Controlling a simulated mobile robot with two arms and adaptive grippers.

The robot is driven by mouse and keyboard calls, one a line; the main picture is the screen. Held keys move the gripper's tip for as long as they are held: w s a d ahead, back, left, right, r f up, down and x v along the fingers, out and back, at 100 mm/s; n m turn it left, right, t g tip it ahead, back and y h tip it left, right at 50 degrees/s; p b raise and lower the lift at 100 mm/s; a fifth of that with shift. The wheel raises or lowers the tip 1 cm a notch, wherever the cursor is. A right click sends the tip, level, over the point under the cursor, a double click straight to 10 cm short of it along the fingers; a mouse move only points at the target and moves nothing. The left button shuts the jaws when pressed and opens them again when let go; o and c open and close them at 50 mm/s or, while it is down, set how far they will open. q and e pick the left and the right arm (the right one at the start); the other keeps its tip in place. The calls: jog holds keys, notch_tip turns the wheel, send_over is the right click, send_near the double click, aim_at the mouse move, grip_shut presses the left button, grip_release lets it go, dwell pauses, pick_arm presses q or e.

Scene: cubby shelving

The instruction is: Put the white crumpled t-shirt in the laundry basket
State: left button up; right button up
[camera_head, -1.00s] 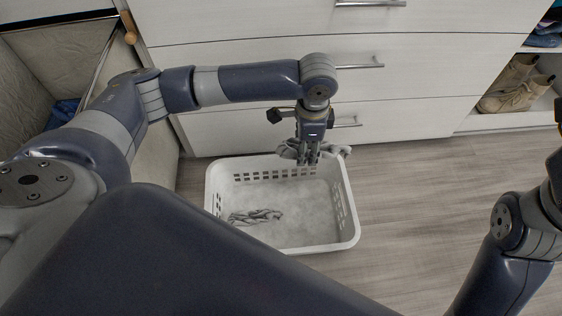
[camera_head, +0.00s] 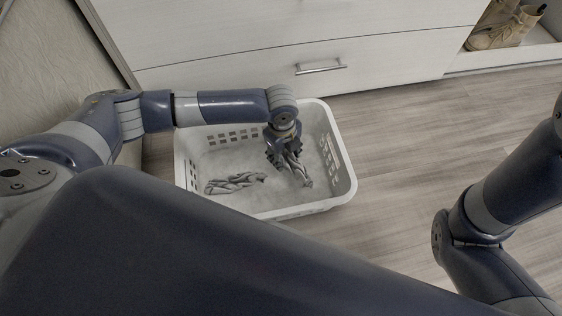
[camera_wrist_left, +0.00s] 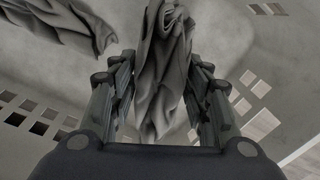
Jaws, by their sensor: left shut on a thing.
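The white laundry basket (camera_head: 345,182) stands on the floor in the head view, with slotted walls. My left gripper (camera_head: 286,166) is over the inside of the basket, pointing down. It is shut on a crumpled t-shirt (camera_head: 298,172), which hangs within the basket's outline and looks greyish. In the left wrist view the t-shirt (camera_wrist_left: 165,60) hangs between the fingers of the left gripper (camera_wrist_left: 160,95). I cannot tell whether its lower end touches the basket floor. My right arm is at the right of the head view; its gripper is out of view.
Another crumpled grey cloth (camera_head: 236,182) lies on the basket floor, left of the held one; it also shows in the left wrist view (camera_wrist_left: 75,28). White drawers (camera_head: 390,60) stand behind. Tan shoes (camera_head: 500,25) sit on a shelf at far right. The floor (camera_head: 400,150) right of the basket is clear.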

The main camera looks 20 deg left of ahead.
aim_at(284, 165)
pick_arm(q)
notch_tip(284, 165, down, 6)
jog(key=b, duration=0.4)
jog(key=shift+r, duration=0.1)
jog(key=o, duration=1.1)
